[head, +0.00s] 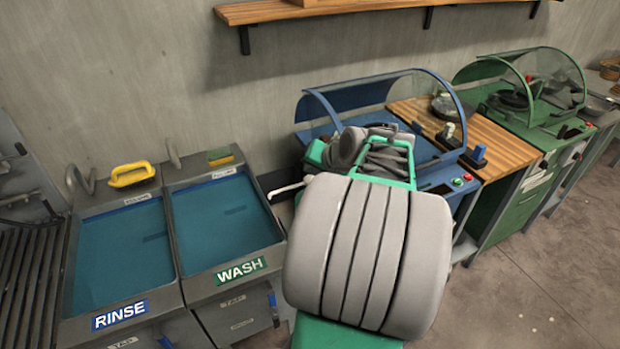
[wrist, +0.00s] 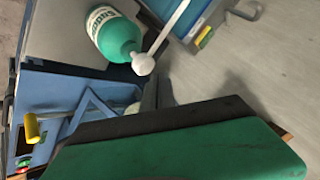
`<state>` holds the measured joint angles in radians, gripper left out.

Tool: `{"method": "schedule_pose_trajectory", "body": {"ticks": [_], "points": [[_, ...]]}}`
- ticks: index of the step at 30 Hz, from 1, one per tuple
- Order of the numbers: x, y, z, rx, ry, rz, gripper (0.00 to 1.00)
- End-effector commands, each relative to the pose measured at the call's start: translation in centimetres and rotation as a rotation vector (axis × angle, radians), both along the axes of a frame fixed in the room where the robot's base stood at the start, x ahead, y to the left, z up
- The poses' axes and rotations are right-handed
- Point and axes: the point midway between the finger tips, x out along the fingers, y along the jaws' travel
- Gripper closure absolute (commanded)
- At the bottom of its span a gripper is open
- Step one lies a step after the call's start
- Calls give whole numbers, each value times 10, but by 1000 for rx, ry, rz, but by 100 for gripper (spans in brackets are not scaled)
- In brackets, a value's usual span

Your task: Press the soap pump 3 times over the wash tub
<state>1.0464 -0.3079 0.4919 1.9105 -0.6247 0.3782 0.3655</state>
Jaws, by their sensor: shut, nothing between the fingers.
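The wash tub (head: 225,220) stands left of centre in the head view, with blue water and a green WASH label. In the wrist view the soap bottle (wrist: 116,36) is green with a white label. Its white pump head (wrist: 142,64) carries a long white spout, which also shows in the head view (head: 287,189) near the tub's right edge. The bottle's body is hidden behind my arm there. My gripper (wrist: 158,92) is shut and empty, close to the pump head in the wrist view; I cannot tell whether they touch.
The rinse tub (head: 120,250) stands left of the wash tub, with a yellow-handled brush (head: 132,174) behind it. A sponge (head: 221,156) lies at the wash tub's back edge. A blue station with a clear hood (head: 400,88) and a green station (head: 530,95) stand to the right.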

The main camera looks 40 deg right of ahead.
Motion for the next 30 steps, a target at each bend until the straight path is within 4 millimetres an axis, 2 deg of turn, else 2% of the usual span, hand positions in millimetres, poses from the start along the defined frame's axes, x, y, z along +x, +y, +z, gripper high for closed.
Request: {"method": "schedule_pose_trajectory", "body": {"ticks": [22,30], "points": [[0,0,0,0,0,0,100],[0,0,-9,0,0,0,100]]}}
